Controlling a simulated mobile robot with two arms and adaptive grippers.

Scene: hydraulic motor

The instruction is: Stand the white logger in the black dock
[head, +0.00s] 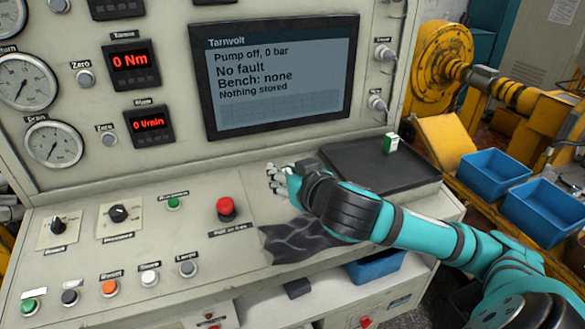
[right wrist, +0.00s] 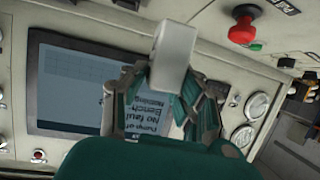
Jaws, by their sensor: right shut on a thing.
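My right gripper (head: 277,180) is above the sloped control panel, in front of the area below the screen. It is shut on the white logger, a pale box (right wrist: 173,55) that shows clearly between its fingers in the right wrist view. In the head view the logger is mostly hidden by the fingers. A small dark block (head: 297,288) sits low, below the panel's front edge; I cannot tell whether it is the black dock. My left gripper is not in view.
A black tray (head: 350,160) holds a small green and white box (head: 391,145). A crumpled black cloth (head: 300,240) lies under my right arm. A red mushroom button (head: 227,208) stands up from the panel. Blue bins (head: 492,173) are at the right; the screen (head: 280,75) stands behind.

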